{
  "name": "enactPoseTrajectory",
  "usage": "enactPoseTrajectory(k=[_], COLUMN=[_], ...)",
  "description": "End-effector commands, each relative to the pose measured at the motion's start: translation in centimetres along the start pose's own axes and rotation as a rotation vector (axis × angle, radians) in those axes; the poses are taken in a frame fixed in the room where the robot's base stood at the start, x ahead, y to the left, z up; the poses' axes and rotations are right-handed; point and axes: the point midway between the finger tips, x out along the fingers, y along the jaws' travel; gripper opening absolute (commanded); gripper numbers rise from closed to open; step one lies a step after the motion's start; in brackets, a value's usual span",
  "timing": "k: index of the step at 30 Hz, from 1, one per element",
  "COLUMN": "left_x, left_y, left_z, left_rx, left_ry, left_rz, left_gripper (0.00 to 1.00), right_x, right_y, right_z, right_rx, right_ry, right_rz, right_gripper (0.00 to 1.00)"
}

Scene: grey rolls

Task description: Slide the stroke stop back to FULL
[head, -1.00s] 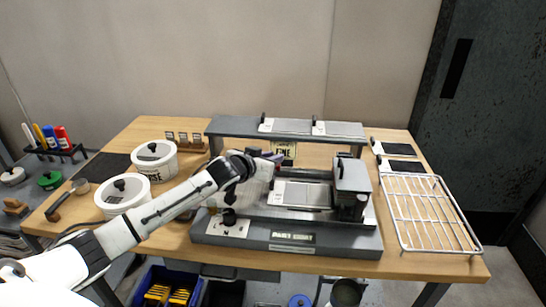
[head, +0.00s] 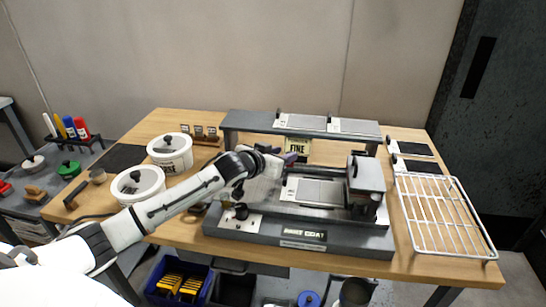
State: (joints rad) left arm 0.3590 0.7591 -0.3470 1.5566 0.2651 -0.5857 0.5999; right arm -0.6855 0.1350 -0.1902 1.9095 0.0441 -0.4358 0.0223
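A grey coating machine (head: 300,254) with a nameplate on its front stands on the wooden table. My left arm reaches in from the left, and my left gripper (head: 291,158) is over the back left of the bed, by a FINE sign (head: 297,146). Its fingertips are small and partly hidden, so I cannot tell whether they are open or hold anything. I cannot make out the stroke stop. My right gripper is not in view.
White lidded tubs (head: 171,152) stand at the left. A raised grey shelf (head: 246,121) runs behind the machine. A wire rack (head: 446,216) lies at the right. A blue bin (head: 176,284) sits below the table.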

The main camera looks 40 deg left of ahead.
Motion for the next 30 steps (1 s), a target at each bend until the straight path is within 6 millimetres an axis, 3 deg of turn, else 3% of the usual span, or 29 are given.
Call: enactPoseTrajectory(k=[9,15,30], left_x=[-5.7,-8.2,-8.9], left_y=[-0.1,-0.1,-0.2], left_z=[0.2,0.2,0.1], left_rx=[0.004,0.002,0.001], left_ry=[-0.003,-0.003,-0.002], left_rz=[-0.001,-0.003,-0.004], left_gripper=[0.35,0.35,0.35], right_x=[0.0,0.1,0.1], right_y=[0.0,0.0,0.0], right_z=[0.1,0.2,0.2], right_rx=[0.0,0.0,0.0], right_ry=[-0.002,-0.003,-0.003], right_rz=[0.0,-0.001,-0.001], right_gripper=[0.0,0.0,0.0])
